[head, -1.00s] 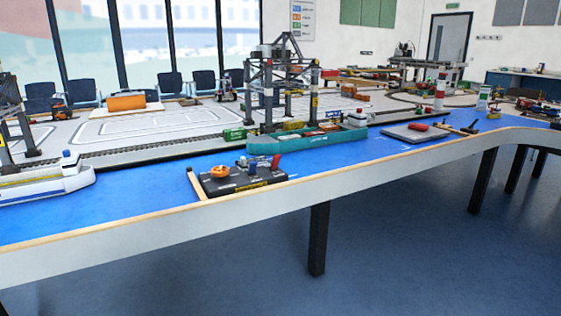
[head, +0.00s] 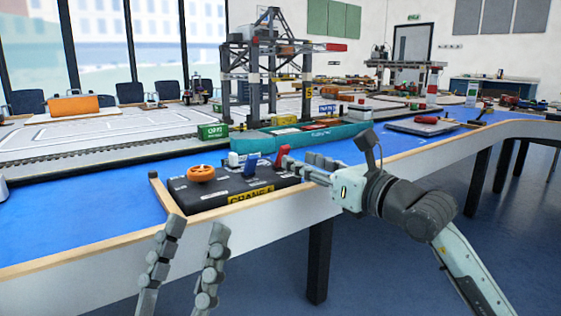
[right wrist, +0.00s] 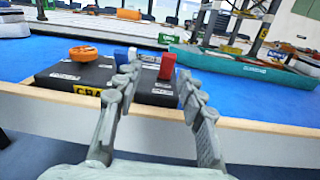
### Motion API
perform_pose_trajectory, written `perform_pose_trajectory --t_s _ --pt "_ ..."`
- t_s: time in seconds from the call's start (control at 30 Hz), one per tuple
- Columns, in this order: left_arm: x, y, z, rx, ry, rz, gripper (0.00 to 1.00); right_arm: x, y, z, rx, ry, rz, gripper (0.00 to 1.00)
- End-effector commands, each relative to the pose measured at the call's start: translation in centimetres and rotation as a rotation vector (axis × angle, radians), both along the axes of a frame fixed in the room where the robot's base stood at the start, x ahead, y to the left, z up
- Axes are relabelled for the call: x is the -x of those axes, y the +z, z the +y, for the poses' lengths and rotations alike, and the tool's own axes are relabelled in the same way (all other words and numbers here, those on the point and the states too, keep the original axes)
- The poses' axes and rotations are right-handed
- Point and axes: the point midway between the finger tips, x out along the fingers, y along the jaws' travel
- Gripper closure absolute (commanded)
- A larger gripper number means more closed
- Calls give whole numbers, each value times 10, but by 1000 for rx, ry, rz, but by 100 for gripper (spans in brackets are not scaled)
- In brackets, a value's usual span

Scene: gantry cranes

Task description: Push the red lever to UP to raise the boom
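The red lever (head: 279,159) stands at the right end of the black control box (head: 215,188) labelled "CRANE", near the table's front edge. In the head view a finger partly hides it. In the right wrist view the red lever (right wrist: 167,66) shows ahead, between the open fingers of my right gripper (right wrist: 160,73). My right gripper (head: 299,158) is open and empty beside the lever; I cannot tell if it touches. My left gripper (head: 196,226) is open and empty in front of the table edge. The gantry crane (head: 270,85) with its red-tipped boom (head: 330,47) stands behind.
On the box, a blue lever (head: 250,163) is just left of the red one, and an orange wheel (head: 201,174) is further left. A teal ship (head: 300,138) lies behind the box. A wooden rim (head: 100,248) edges the table.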

Motion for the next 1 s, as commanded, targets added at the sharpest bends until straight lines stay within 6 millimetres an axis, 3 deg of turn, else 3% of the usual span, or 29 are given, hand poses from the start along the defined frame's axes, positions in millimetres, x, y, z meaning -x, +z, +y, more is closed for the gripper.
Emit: perform_pose_trajectory --t_s 0.17,0.6,1.0 --pt "11 10 2 22 -4 -48 60 -10 1 -3 62 -44 -20 60" --pt "13 11 4 27 -1 -69 60 -61 1 34 59 -43 -19 60" --pt "13 12 4 27 -1 -73 60 -68 0 39 59 -42 -18 62"
